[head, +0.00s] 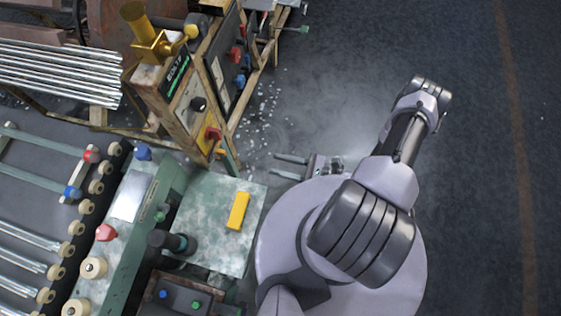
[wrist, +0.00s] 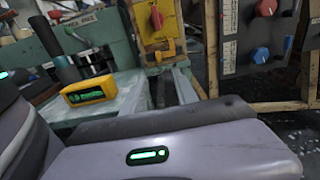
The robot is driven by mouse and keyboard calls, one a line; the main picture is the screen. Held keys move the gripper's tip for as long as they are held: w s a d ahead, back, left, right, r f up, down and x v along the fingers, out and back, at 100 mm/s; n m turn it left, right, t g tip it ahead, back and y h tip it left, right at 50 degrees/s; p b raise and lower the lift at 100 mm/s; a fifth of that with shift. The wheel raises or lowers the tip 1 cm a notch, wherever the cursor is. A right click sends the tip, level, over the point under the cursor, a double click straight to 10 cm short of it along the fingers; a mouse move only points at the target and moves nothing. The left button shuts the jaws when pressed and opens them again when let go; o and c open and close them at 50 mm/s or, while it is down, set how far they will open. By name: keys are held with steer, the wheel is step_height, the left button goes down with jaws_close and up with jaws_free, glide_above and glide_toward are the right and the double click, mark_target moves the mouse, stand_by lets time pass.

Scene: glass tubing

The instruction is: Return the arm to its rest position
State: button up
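My gripper (head: 276,166) shows in the head view beside my arm's round base, with its two fingers pointing left. The fingers are parallel and apart, with nothing visible between them. In the wrist view the fingers (wrist: 174,88) also stand apart. My arm is folded, with its elbow up at the right over clear floor. A yellow device (head: 238,211) lies on the pale green tabletop (head: 205,235), left of and below the gripper. In the wrist view this yellow device (wrist: 90,91) shows a green display. The gripper is apart from it.
A wood-framed control cabinet (head: 190,100) with knobs stands upper left of the gripper. A green machine with rollers (head: 85,210) and glass tubes (head: 60,70) fill the left. White bits lie on the floor by the cabinet. The floor (head: 480,150) at right is clear.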

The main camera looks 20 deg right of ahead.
steer(key=w+r+n+g+h, duration=0.25)
steer(key=r+n+g, duration=0.9)
steer(key=r, duration=0.75)
steer(key=s+a+r+n+t+h, duration=0.1)
steer(key=s+r+n+t+h, duration=0.1)
steer(key=r, duration=0.5)
steer(key=s+a+r+n+t+h, duration=0.1)
steer(key=s+r+n+t+h, duration=0.1)
steer(key=r+n+h, duration=0.2)
steer(key=s+a+r+n+t+h, duration=0.1)
steer(key=s+r+n+t+h, duration=0.1)
steer(key=r, duration=0.9)
steer(key=shift+s+a+n+h, duration=0.35)
steer(key=shift+a+n+h, duration=0.05)
steer(key=shift+n+h, duration=0.45)
steer(key=shift+a, duration=0.1)
